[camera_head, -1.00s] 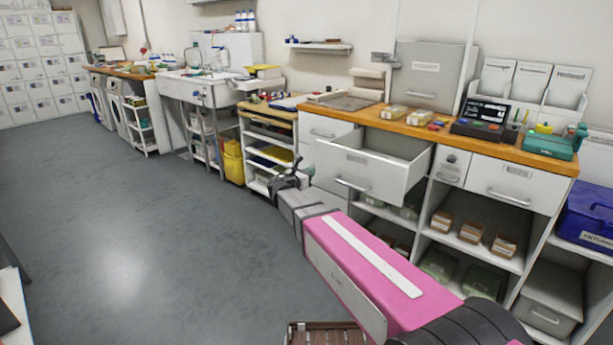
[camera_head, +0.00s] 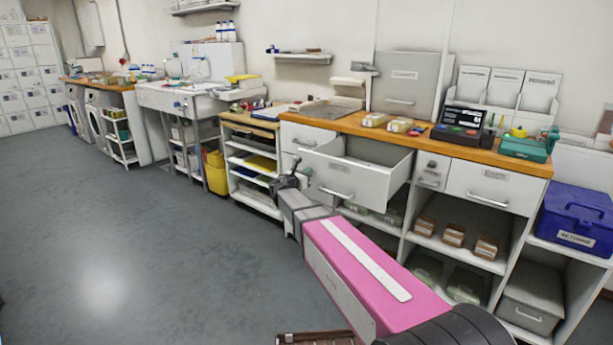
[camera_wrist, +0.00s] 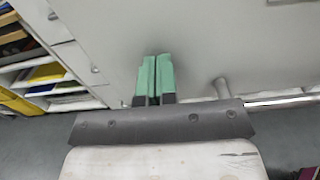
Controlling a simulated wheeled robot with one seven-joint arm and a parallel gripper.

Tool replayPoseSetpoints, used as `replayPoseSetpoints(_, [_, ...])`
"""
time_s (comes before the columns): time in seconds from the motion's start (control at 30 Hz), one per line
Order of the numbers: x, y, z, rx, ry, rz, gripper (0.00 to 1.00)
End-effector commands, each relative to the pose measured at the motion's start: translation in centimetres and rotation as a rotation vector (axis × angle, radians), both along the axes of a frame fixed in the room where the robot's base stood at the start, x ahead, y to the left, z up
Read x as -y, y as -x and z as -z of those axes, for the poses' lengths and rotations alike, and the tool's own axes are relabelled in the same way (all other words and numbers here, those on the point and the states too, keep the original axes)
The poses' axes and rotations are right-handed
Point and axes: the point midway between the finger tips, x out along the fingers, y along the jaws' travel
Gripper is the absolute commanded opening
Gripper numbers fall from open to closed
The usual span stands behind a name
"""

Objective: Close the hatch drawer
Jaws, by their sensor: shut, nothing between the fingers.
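The hatch drawer (camera_head: 343,180) is pulled well out of the wooden-topped counter, with its open inside showing from above. Its white front with a bar handle (camera_head: 336,193) faces me. My gripper (camera_head: 292,175) is at the left part of the drawer front in the head view. In the wrist view the green fingertips of my gripper (camera_wrist: 153,80) are shut together with nothing between them, pointing at the pale drawer front (camera_wrist: 200,40). The handle (camera_wrist: 285,101) is to their right. I cannot tell whether the fingertips touch the front.
A grey hatch panel (camera_head: 403,85) stands on the counter (camera_head: 455,152) behind the drawer. A closed drawer (camera_head: 495,187) is to the right. A shelf unit (camera_head: 250,170) stands to the left. A blue box (camera_head: 575,215) is at far right. The floor at left is clear.

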Motion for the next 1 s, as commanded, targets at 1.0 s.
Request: replayPoseSetpoints(1.0, [13.0,-15.2,0.0,0.001,-0.001,0.002,0.0])
